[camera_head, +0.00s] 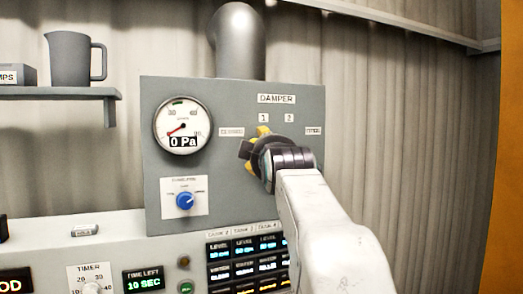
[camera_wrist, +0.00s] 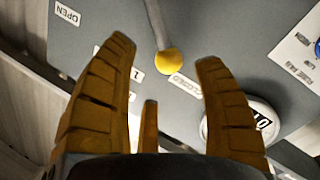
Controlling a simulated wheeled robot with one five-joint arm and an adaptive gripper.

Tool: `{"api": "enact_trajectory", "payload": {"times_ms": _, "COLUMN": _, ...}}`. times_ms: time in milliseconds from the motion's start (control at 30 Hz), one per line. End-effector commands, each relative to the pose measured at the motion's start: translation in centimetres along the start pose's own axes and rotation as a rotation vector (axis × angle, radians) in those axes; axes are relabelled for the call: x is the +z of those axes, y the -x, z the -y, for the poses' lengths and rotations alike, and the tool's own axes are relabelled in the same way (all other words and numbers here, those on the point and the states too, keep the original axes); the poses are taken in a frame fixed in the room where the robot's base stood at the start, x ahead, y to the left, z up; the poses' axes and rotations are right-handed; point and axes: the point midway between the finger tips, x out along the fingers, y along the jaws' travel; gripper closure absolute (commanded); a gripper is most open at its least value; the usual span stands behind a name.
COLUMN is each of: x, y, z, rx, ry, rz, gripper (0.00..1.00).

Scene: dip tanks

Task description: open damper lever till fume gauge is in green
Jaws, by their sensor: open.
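The damper lever shows in the wrist view as a grey rod (camera_wrist: 155,22) with a yellow knob (camera_wrist: 169,62), its knob beside the CLOSED label (camera_wrist: 187,84). In the head view my gripper hides most of the lever. The fume gauge (camera_head: 183,125) reads 0 Pa. Its red needle points to the lower left, away from the small green band at the top of the dial. My gripper (camera_head: 255,148) is open in front of the damper panel. In the wrist view the knob appears between its orange fingers, near the tips; I cannot tell whether they touch it.
The grey panel (camera_head: 220,100) carries DAMPER, 1 and 2 labels and a blue knob (camera_head: 185,200) below the gauge. A console (camera_head: 135,250) with displays stands below. A shelf (camera_head: 60,93) with a grey jug (camera_head: 70,60) is at left. The wall right of the panel is clear.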

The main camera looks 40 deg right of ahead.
Motion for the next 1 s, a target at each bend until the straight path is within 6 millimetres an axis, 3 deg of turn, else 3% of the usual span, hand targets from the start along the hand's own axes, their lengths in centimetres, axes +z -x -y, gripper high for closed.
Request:
{"api": "enact_trajectory", "payload": {"times_ms": 267, "x": -0.1, "y": -1.6, "z": -0.1, "rx": -0.005, "ry": 0.031, "rz": 0.006, "gripper": 0.38}}
{"api": "enact_trajectory", "payload": {"times_ms": 700, "x": 0.0, "y": -6.4, "z": 0.0, "rx": -0.004, "ry": 0.029, "rz": 0.004, "gripper": 0.38}}
{"api": "enact_trajectory", "payload": {"times_ms": 1000, "x": 0.1, "y": -7.3, "z": 0.1, "rx": -0.003, "ry": 0.029, "rz": 0.004, "gripper": 0.38}}
